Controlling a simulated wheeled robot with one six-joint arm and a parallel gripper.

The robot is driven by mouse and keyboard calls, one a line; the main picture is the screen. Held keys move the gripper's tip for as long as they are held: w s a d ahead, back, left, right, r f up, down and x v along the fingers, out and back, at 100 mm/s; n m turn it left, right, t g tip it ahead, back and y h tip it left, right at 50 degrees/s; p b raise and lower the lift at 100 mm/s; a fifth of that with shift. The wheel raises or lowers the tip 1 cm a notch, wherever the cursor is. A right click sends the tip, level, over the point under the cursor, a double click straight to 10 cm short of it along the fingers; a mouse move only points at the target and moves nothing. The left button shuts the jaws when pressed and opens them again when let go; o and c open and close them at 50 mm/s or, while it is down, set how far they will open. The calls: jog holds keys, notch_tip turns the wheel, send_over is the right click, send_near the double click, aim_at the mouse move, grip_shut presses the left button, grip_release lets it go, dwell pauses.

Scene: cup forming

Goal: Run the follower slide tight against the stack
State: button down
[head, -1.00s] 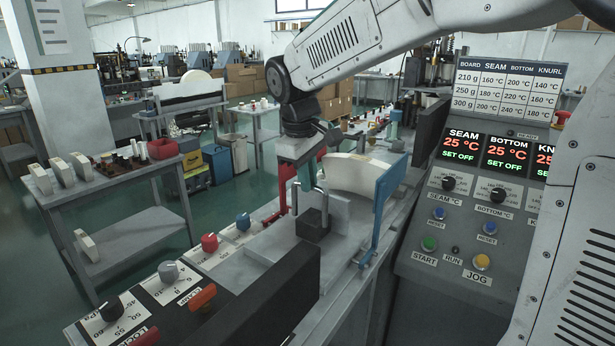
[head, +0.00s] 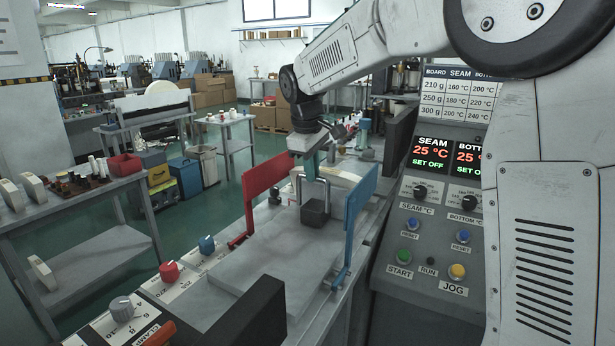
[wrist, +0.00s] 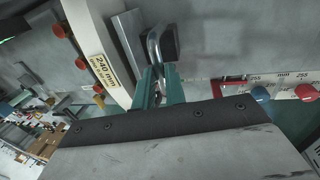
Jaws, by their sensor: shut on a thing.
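The follower slide is a dark block (head: 315,213) with a metal loop handle, standing on the grey bed (head: 270,262). My gripper (head: 314,180) is shut on the handle. In the wrist view, its green fingers (wrist: 160,82) close around the handle beside the dark block (wrist: 171,38). The stack (head: 345,174) of cream curved blanks is behind the slide, partly hidden by my gripper. In the wrist view, a grey plate (wrist: 130,38) lies between the block and a cream piece (wrist: 90,42) labelled 240 mm. I cannot tell whether slide and stack touch.
A red guard (head: 265,187) stands left of the bed and a blue guard (head: 360,198) right of it. Red (head: 170,271) and blue (head: 207,244) knobs line the left edge. A control panel (head: 440,235) stands at the right. The front of the bed is bare.

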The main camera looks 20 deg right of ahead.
jog(key=shift+w+d, duration=0.7)
jog(key=shift+r, duration=0.1)
jog(key=c, duration=1.5)
grip_release()
jog(key=shift+o, duration=0.2)
jog(key=r, duration=0.5)
jog(key=s+a+r, duration=0.1)
jog(key=r, duration=0.1)
jog(key=shift+r, duration=0.25)
